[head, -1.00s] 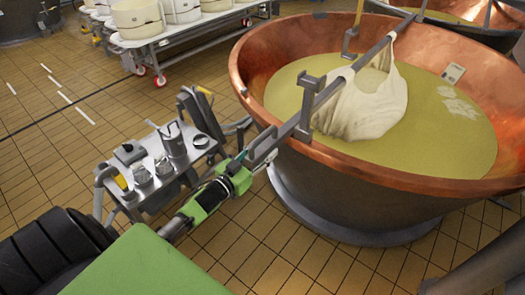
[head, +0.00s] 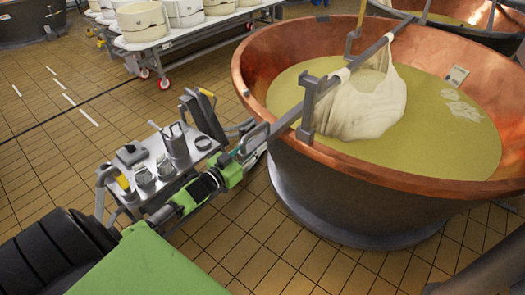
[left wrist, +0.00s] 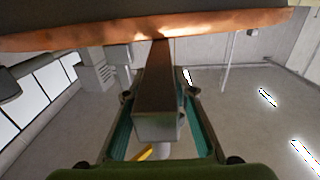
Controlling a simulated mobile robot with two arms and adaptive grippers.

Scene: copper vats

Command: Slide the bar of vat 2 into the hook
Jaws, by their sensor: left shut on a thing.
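Vat 2, the large copper vat (head: 262,75), holds yellow liquid and fills the right of the head view. A long grey bar (head: 335,82) slants over its near rim, with a white cloth bundle (head: 365,105) hanging from it into the liquid. A grey upright bracket (head: 308,108) stands at the bar near the rim. A grey hook (head: 350,42) on a yellow rod is beside the bar farther back. My left gripper (head: 246,152) is shut on the bar's near end, outside the rim. The bar (left wrist: 158,90) lies between its fingers in the left wrist view. My right gripper is out of view.
A small steel cart (head: 160,168) with jugs and tools stands close beside my left arm. A white wheeled table (head: 200,32) with round moulds is at the back. Another vat (head: 465,30) is at the upper right. Tiled floor is clear at the left.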

